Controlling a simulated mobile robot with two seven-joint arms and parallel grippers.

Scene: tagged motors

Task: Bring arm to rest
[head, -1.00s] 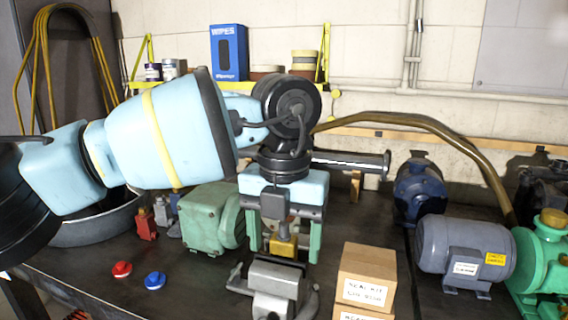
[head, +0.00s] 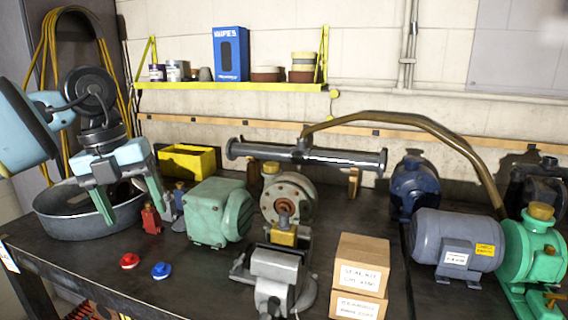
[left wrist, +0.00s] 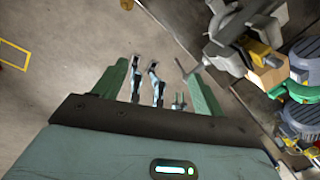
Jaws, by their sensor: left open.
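My left gripper (head: 132,208) is at the left of the head view, over the grey round pan (head: 65,222). Its green fingers point down, spread apart, with nothing between them. In the left wrist view the two fingers (left wrist: 158,75) are apart, with floor and some small metal tools beyond them. My right gripper is in neither view.
The dark bench holds red and blue knobs (head: 130,261), a green motor (head: 220,212), a vise (head: 275,275), cartons (head: 362,268), a grey motor (head: 445,240) and a green pump (head: 530,250). A yellow bin (head: 188,162) stands behind.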

